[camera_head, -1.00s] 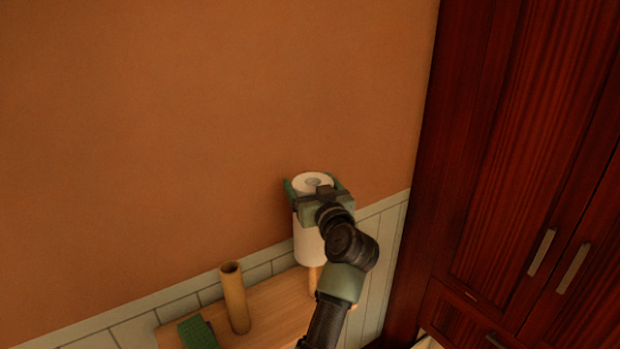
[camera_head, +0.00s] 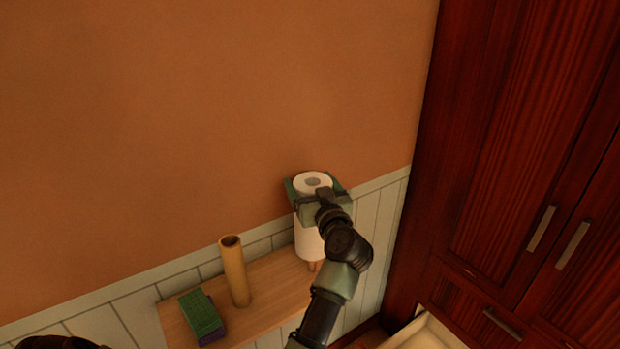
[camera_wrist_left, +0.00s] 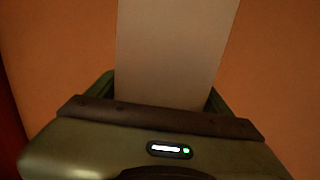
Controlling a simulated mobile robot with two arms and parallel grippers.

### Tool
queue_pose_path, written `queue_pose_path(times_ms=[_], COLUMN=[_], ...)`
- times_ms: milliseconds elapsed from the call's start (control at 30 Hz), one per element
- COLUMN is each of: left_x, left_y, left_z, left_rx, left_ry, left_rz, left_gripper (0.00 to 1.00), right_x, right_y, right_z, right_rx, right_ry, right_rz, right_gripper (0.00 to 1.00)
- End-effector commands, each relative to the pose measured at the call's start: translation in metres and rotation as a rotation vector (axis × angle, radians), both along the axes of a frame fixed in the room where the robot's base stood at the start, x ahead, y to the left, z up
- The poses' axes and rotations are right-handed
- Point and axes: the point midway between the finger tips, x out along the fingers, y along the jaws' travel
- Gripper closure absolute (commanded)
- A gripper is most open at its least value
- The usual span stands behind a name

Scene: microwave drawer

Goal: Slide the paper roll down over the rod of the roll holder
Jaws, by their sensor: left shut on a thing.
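The white paper roll (camera_head: 308,243) stands upright near the orange wall in the head view. My left gripper (camera_head: 314,188) is shut around its upper part, with green fingers on both sides. In the left wrist view the roll (camera_wrist_left: 172,55) rises as a pale surface from between the jaws of my left gripper (camera_wrist_left: 160,100). A short piece of the wooden rod of the roll holder (camera_head: 312,265) shows below the roll's lower end. I cannot tell how far the rod reaches inside the roll. My right gripper is not in view.
A wooden shelf (camera_head: 262,298) runs along the wall under the roll. On it stand a tan cardboard-like tube (camera_head: 234,272) and a green-topped sponge (camera_head: 202,312). A dark red cabinet (camera_head: 500,150) is at the right, with an open pale drawer (camera_head: 425,335) low down.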

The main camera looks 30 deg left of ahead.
Motion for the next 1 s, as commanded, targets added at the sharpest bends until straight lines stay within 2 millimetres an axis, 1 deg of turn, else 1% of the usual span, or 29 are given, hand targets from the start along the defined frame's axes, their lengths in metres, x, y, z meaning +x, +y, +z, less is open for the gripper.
queue_pose_path(times_ms=[700,1000], left_x=[0.000,0.000], left_y=[0.000,0.000], left_z=[-0.051,-0.067], left_rx=[0.002,0.002], left_ry=[0.001,0.001], left_rz=[0.000,0.000], left_gripper=[0.90,0.90], right_x=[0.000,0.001], right_y=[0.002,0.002], right_z=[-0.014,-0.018], right_rx=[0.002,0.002], right_ry=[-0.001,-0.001], right_rz=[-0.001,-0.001], right_gripper=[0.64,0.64])
